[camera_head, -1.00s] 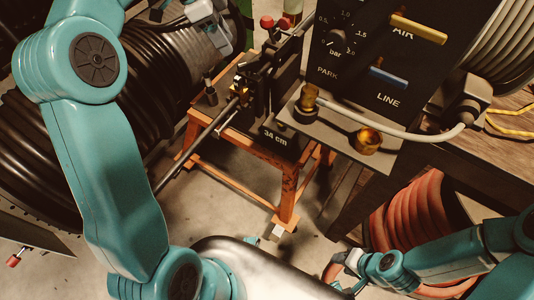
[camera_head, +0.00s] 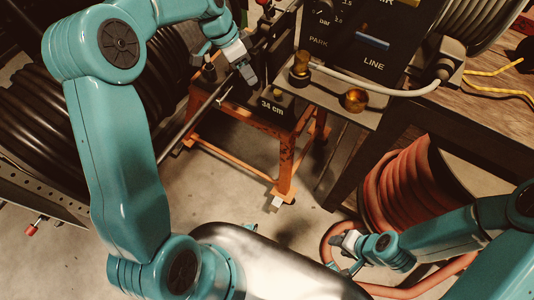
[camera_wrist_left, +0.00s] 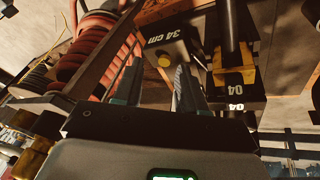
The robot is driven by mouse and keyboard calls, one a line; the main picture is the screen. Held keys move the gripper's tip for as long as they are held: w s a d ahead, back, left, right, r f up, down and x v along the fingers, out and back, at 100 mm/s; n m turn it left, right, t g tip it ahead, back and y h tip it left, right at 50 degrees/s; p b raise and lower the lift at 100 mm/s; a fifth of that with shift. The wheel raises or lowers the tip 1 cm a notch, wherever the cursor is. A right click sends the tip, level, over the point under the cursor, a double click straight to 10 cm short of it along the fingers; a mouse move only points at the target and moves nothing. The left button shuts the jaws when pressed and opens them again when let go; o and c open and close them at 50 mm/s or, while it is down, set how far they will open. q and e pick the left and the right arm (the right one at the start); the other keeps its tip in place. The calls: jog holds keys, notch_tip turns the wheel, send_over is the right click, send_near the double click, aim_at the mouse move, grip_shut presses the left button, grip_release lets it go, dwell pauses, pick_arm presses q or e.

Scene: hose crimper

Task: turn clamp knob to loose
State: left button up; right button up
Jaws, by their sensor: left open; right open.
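A black block marked "34 cm" (camera_head: 270,106) sits on the orange stand. A small yellow knob (camera_head: 278,94) stands on this block; no label names it as the clamp knob. In the left wrist view the yellow knob (camera_wrist_left: 164,60) appears between my finger ends, with the fingers apart. My left gripper (camera_head: 250,80) is open, pointing down, just left of the knob in the head view; I cannot tell whether it touches anything. My right gripper (camera_head: 345,250) is open and empty at the lower right, by the red hose.
The orange stand (camera_head: 286,168) carries the block and a long dark rod (camera_head: 205,108). A black panel (camera_head: 350,40) with brass fittings (camera_head: 356,98) and a pale hose (camera_head: 395,90) is close on the right. Red hose coils (camera_head: 405,190) are at right.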

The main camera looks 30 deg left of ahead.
pick_arm(q)
jog(key=s+d+f+n+p, duration=0.2)
jog(key=s+d+f, duration=0.3)
jog(key=f, duration=0.3)
jog(key=s+d+f+n+p, duration=0.2)
jog(key=s+d+f+n, duration=0.1)
jog(key=s+d+f, duration=0.3)
jog(key=shift+d+f+n+g, duration=0.3)
jog(key=shift+d+f+n, duration=0.1)
jog(key=shift+f, duration=0.7)
jog(key=shift+s, duration=0.1)
